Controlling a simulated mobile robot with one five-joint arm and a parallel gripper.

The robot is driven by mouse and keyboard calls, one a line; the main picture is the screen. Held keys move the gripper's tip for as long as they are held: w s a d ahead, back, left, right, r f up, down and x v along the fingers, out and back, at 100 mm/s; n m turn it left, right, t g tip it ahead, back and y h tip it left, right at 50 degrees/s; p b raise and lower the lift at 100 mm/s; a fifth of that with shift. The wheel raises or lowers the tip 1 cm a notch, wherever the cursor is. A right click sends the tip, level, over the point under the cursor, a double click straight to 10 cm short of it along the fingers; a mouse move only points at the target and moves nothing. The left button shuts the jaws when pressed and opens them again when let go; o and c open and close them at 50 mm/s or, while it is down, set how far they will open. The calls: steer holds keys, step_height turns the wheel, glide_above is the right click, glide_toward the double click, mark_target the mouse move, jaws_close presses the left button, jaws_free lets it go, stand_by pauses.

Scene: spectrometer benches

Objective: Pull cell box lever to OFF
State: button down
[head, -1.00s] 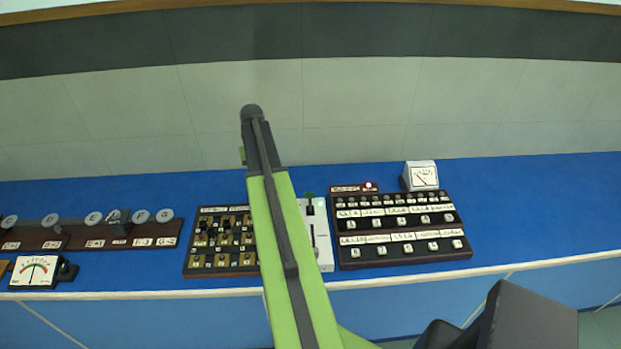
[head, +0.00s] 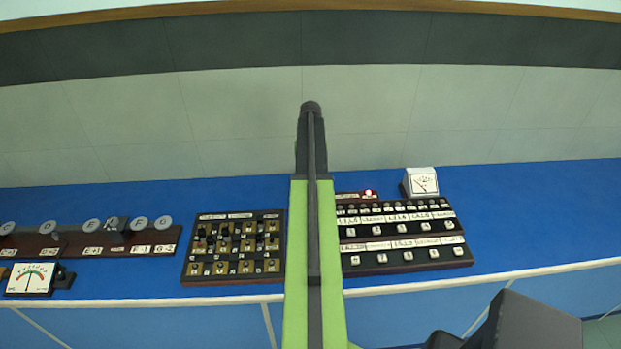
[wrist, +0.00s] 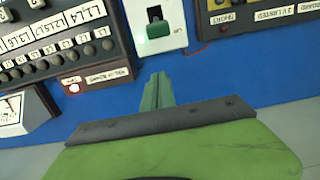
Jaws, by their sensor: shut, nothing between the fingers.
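A white box with a dark lever knob, which I take for the cell box (wrist: 175,43), shows at the top of the wrist view. Its lever (wrist: 157,28) sits in a dark slot. In the head view my arm hides this box. My gripper (wrist: 158,80) is shut and empty. Its green fingers point toward the box's near edge in the wrist view, over the blue bench top, and appear apart from the lever. The gripper itself cannot be made out in the head view. I cannot read any ON or OFF marking.
A dark panel with labelled buttons (head: 405,258) stands right of my arm, with a small red-lamp board (head: 350,196) and a white meter (head: 421,181) behind. A plug board (head: 234,245) stands left. Further left are round knobs on brown boards and another meter (head: 30,278).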

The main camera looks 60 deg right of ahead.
step_height(320, 180, down, 8)
steer(key=b, duration=0.6)
steer(key=s+a+r+p, duration=0.2)
steer(key=a+r, duration=0.1)
steer(key=shift+s+a, duration=0.3)
steer(key=shift+f, duration=0.15)
